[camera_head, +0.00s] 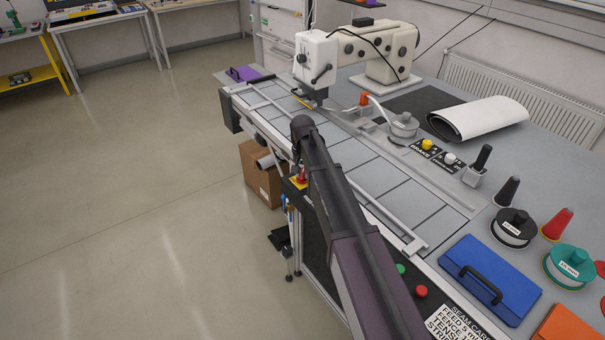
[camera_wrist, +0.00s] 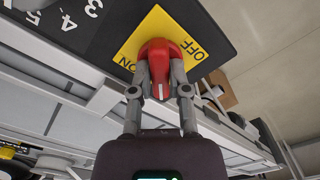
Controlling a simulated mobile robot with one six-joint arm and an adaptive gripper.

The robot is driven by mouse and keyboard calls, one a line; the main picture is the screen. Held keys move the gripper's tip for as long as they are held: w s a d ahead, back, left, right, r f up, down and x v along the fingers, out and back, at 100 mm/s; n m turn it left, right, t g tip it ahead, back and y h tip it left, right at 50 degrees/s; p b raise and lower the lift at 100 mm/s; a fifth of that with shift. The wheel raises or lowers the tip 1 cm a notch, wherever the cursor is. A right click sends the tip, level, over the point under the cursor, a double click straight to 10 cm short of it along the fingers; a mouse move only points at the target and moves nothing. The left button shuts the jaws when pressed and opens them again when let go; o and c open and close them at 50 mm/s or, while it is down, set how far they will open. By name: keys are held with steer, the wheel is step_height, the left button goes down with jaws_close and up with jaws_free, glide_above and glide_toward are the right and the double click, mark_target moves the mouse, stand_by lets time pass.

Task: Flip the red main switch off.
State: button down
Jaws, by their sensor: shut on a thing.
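The red main switch (camera_wrist: 158,52) is a rotary knob on a yellow plate (camera_wrist: 155,24) marked ON and OFF. In the wrist view, ON is at the plate's lower left and OFF at its right. My gripper (camera_wrist: 160,74) has one finger on each side of the knob's handle and is shut on it. A white mark on the handle points down in the picture, towards my gripper's palm. In the head view, the red switch (camera_head: 302,174) shows small beside my arm at the table's front side; my arm hides my fingers there.
A dark panel with white numbers (camera_wrist: 84,22) adjoins the yellow plate. A cardboard box (camera_head: 262,172) stands on the floor beyond the switch. Green (camera_head: 401,268) and red (camera_head: 421,291) push buttons sit on the front panel nearer the camera. The floor at left is open.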

steer(key=shift+n, duration=0.5)
steer(key=n, duration=0.8)
stand_by(0.4)
steer(key=c, duration=0.6)
jaws_free()
steer(key=shift+m, duration=0.4)
